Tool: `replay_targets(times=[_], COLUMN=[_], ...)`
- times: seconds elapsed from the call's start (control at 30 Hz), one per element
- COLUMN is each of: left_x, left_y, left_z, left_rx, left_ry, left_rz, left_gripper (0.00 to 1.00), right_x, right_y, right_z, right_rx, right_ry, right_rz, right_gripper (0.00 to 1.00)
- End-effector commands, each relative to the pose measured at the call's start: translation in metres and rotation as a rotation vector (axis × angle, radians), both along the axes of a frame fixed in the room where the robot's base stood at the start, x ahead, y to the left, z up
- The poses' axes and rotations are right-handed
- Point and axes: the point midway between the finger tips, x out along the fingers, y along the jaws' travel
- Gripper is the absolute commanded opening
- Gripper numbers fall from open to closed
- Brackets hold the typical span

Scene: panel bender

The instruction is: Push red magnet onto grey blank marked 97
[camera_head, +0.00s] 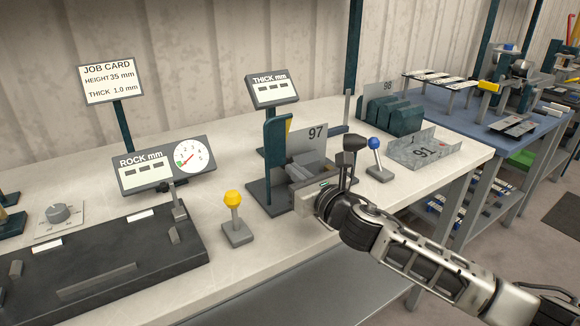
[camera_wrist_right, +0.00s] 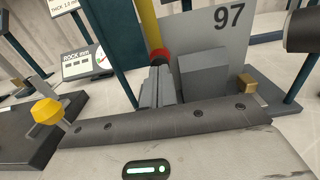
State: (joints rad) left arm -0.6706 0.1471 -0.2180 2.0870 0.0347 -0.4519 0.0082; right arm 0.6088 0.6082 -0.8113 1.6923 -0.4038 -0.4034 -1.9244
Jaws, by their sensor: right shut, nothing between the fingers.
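The grey blank marked 97 (camera_head: 312,138) stands upright in a dark teal stand (camera_head: 277,150) on the bench. It also shows in the right wrist view (camera_wrist_right: 222,42). The red magnet (camera_wrist_right: 159,55) is a small red round piece at the lower end of a yellow bar (camera_wrist_right: 150,22), just left of the blank. I cannot tell whether it touches the blank. My right gripper (camera_wrist_right: 160,72) is shut and empty, in front of the blank, its tips close below the magnet. In the head view the right gripper (camera_head: 318,172) partly hides the stand's base. My left gripper is not in view.
A yellow-knobbed lever (camera_head: 233,200) stands left of the stand. A black knob (camera_head: 354,144) and a blue-knobbed lever (camera_head: 375,145) stand close right. Bench between stand and dark machine (camera_head: 120,250) is partly clear.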

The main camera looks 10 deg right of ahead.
Motion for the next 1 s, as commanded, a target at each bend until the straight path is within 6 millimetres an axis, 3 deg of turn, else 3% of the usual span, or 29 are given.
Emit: replay_targets(times=[1.0], left_x=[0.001], left_y=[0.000], left_z=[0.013], left_rx=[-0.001], left_ry=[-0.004], left_rz=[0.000], left_gripper=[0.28], right_x=[-0.058], right_y=[-0.021], right_z=[0.000], right_rx=[0.000], right_ry=[0.000], right_rz=[-0.001], right_gripper=[0.00])
